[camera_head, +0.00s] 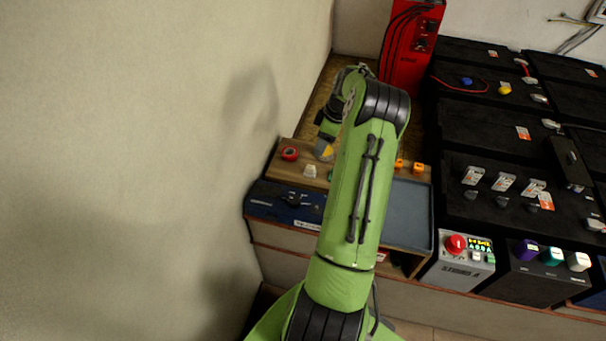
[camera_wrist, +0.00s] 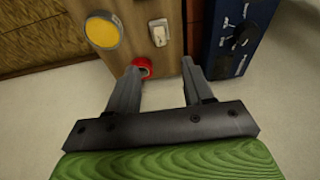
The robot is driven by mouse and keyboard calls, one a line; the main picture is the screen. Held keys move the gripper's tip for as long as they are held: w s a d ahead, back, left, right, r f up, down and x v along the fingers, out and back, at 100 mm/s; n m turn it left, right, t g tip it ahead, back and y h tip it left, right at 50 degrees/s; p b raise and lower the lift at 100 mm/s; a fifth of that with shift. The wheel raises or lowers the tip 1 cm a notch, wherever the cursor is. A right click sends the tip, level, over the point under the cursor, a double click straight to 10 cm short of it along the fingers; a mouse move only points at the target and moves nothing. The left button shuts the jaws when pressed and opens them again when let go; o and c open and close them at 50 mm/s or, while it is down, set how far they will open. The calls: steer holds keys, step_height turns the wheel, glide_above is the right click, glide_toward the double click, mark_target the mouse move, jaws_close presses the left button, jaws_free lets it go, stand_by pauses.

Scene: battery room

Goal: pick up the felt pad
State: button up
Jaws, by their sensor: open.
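A round yellow disc with a grey rim (camera_wrist: 102,30) lies on the wooden board at the upper left of the wrist view; it looks most like the felt pad, but I cannot be sure. In the head view a bit of its yellow (camera_head: 327,153) shows beside my arm, partly covered. My gripper (camera_wrist: 160,68) is open and empty. Its fingers point toward the board's end, with the disc up and left of them. A red ring (camera_wrist: 142,66) appears near the left fingertip, and it also shows in the head view (camera_head: 290,153).
A white piece (camera_head: 310,171) is on the wooden board (camera_head: 276,165). A blue box with a black dial (camera_wrist: 240,38) stands beside the board. A grey tray (camera_head: 408,215), small orange pieces (camera_head: 418,168) and black batteries (camera_head: 480,125) lie to the right. A wall bounds the left.

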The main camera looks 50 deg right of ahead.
mark_target(311, 166)
steer(key=b+x, duration=0.3)
steer(key=x, duration=0.8)
steer(key=shift+f, duration=0.3)
steer(key=shift+r, duration=0.1)
jaws_close()
